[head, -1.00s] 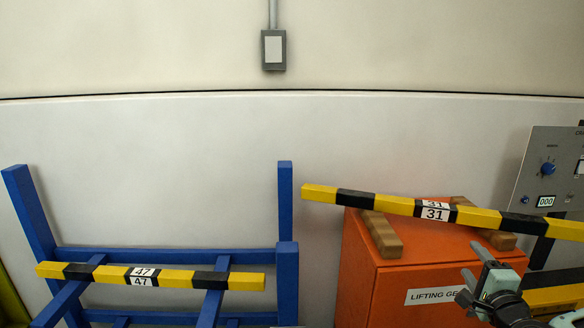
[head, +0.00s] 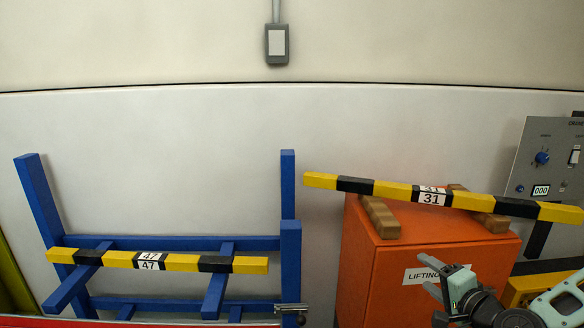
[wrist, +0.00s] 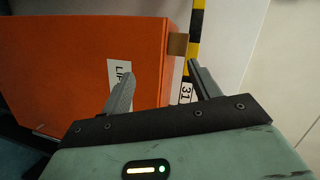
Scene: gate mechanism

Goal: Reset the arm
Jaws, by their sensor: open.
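My gripper (head: 433,279) is at the lower right of the head view, in front of the orange cabinet. It is open and empty. In the wrist view, its two fingers (wrist: 160,70) stand apart, with the cabinet's side and the striped bar beyond them. The yellow and black bar marked 31 (head: 355,185) lies tilted across the cabinet top, its left end higher. A second striped bar marked 47 (head: 184,262) lies nearly level on the blue frame at the left. The gripper touches neither bar.
The orange cabinet (head: 375,275) carries wooden blocks (head: 380,216). A blue frame (head: 290,200) stands at the left. A grey control panel (head: 540,160) with a blue knob and a 000 display is at the right. A red edge (head: 100,323) runs along the bottom left. A grey box (head: 277,44) hangs on the wall.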

